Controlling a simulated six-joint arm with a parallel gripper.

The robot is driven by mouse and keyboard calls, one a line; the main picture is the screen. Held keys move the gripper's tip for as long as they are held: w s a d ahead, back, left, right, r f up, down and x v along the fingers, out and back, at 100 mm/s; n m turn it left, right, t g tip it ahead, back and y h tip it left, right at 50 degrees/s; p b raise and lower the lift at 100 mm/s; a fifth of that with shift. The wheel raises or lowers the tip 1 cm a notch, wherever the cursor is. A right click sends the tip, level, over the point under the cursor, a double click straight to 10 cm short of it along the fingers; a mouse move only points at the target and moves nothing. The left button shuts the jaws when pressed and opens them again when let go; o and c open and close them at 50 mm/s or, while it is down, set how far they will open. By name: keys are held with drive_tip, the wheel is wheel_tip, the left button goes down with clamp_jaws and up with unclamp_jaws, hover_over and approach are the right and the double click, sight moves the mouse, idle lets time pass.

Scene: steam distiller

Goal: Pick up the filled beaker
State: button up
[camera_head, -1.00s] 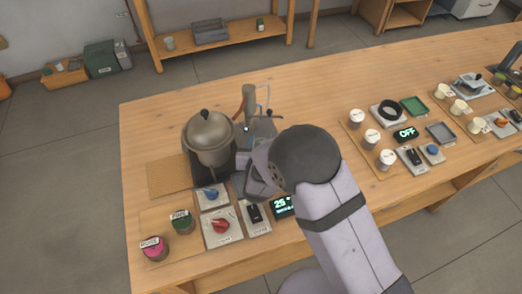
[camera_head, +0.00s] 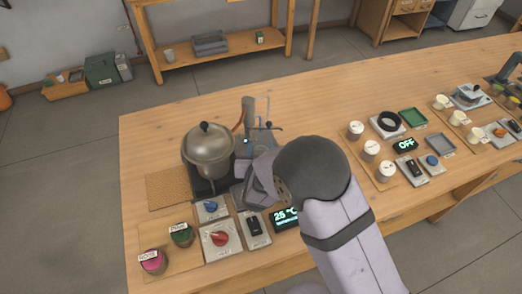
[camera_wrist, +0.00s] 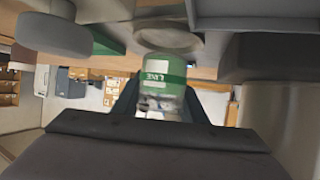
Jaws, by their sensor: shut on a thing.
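My gripper (camera_wrist: 160,105) is shut on a small beaker (camera_wrist: 160,82) with a green label, seen between the two fingers in the wrist view. White lettering on the label is too small to read surely. In the head view my gripper (camera_head: 250,190) is just right of the metal distiller pot (camera_head: 208,155), and my wrist hides the beaker there. What is inside the beaker cannot be made out.
A red-knob panel (camera_head: 221,240) and a 25 °C display (camera_head: 285,217) lie close below my gripper. Pink (camera_head: 153,263) and green (camera_head: 181,236) jars stand front left. White cups (camera_head: 371,150) stand right. Bare tabletop lies behind the distiller.

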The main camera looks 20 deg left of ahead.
wheel_tip(320, 180, up, 26)
drive_tip(key=p, duration=0.4)
idle(1.3)
idle(0.4)
